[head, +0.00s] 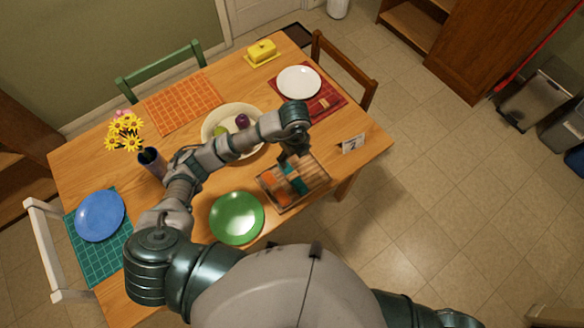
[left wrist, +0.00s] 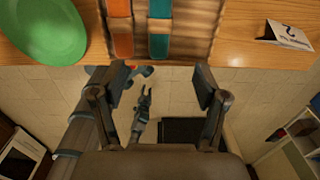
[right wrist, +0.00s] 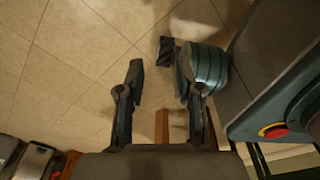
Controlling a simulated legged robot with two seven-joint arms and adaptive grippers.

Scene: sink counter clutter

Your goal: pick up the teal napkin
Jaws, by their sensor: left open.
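The teal napkin (head: 295,180) lies in a wooden slatted tray (head: 307,196) at the table's near edge, beside orange napkins (head: 283,199). The left wrist view shows the teal napkin (left wrist: 159,32) as a strip at the top, right of an orange strip (left wrist: 122,32). My left gripper (head: 291,155) hangs over the tray's far side, partly hidden by its own wrist. In its wrist view the left gripper (left wrist: 161,80) is open and empty, with the napkin beyond the fingertips. My right gripper (right wrist: 160,68) is open and empty over the tiled floor.
A green plate (head: 237,218) sits left of the tray, and a folded number card (head: 353,144) stands to its right. A fruit bowl (head: 214,119) lies behind my left forearm. A flower vase (head: 152,162) stands left of that arm. Bare table lies right of the tray.

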